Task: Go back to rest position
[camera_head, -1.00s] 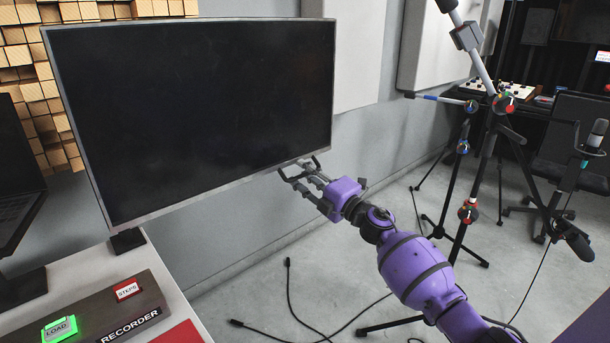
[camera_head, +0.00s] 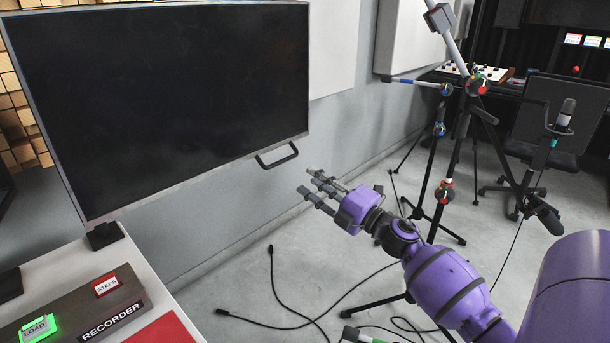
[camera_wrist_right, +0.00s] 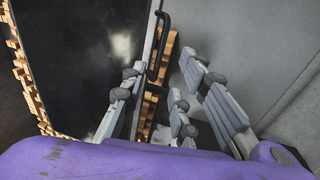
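My right gripper (camera_head: 319,184) hangs in mid-air to the lower right of the large black screen (camera_head: 165,95). Its fingers are spread and nothing is between them. A dark handle (camera_head: 277,157) sticks out from the screen's lower right edge, apart from the fingertips. In the right wrist view the open fingers (camera_wrist_right: 165,95) point toward the screen's edge, and the handle (camera_wrist_right: 158,45) shows beyond them. My left gripper is not in view.
A white desk (camera_head: 75,262) at the lower left bears the recorder box (camera_head: 65,315). Tripod stands (camera_head: 440,195) with a microphone (camera_head: 566,112) stand at the right, near a chair (camera_head: 565,125). Cables lie on the otherwise open grey floor (camera_head: 230,265).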

